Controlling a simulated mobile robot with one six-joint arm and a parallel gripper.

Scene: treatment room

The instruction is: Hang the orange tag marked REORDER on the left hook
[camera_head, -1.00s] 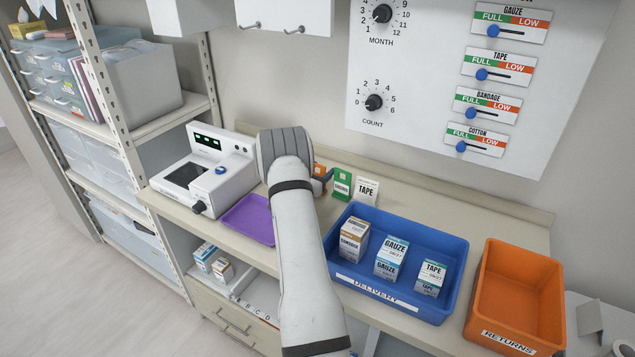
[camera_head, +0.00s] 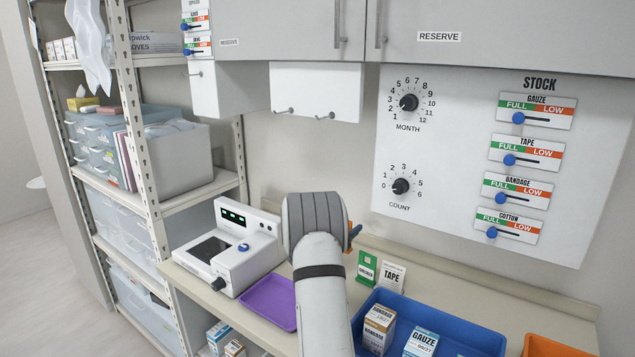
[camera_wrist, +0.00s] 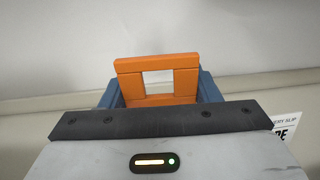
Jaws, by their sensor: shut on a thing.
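My gripper (camera_wrist: 158,88) is shut on the orange tag (camera_wrist: 157,64), which stands up between its two blue fingers in the wrist view. The tag has a square opening through it; no lettering on it can be read. The left hook (camera_head: 284,111) and the right hook (camera_head: 325,116) stick out of a white panel (camera_head: 310,88) under the grey cabinet. Both look empty. My gripper is below them and slightly to the right.
A green card (camera_head: 367,268) and a white TAPE card (camera_head: 392,276) stand on the counter right of my arm. The blue delivery bin (camera_head: 470,340) is in front of them. A purple tray (camera_head: 268,302) and a white device (camera_head: 232,248) are on the left. Dials and sliders are on the wall board (camera_head: 450,130).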

